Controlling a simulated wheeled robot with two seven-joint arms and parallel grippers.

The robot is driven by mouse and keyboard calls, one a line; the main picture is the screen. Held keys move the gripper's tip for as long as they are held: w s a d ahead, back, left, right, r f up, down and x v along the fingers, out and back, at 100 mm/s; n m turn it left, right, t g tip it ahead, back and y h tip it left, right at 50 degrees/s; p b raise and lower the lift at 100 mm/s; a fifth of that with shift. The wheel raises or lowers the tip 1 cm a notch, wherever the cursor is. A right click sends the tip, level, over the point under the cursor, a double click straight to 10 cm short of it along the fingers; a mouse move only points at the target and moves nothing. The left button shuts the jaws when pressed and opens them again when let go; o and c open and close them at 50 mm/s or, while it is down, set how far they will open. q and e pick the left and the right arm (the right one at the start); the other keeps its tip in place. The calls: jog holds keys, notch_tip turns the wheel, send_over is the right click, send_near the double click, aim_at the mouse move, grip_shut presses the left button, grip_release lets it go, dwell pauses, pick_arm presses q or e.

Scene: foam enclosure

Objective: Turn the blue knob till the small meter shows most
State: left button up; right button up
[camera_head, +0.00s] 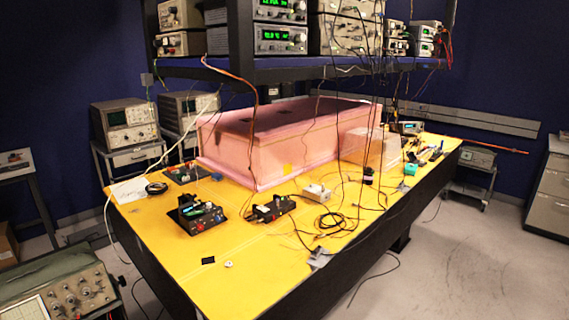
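I cannot clearly make out a blue knob or its setting at this size. A small black device (200,214) with green and blue parts sits on the front left of the yellow table. A second small black device (268,208) with a reddish part sits to its right. A small white box (316,192) lies farther right, among wires. A small instrument with a lit display (411,128) stands at the table's far right; its reading is too small to tell. I cannot tell which of these is the small meter. Neither gripper is in view.
The yellow table (180,258) carries a large pink foam enclosure (228,152) at its back. A clear box (367,150) stands at its right end. Loose wires (332,221) cross the right half. Instruments fill an overhead shelf (350,66). The table's front left is mostly clear.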

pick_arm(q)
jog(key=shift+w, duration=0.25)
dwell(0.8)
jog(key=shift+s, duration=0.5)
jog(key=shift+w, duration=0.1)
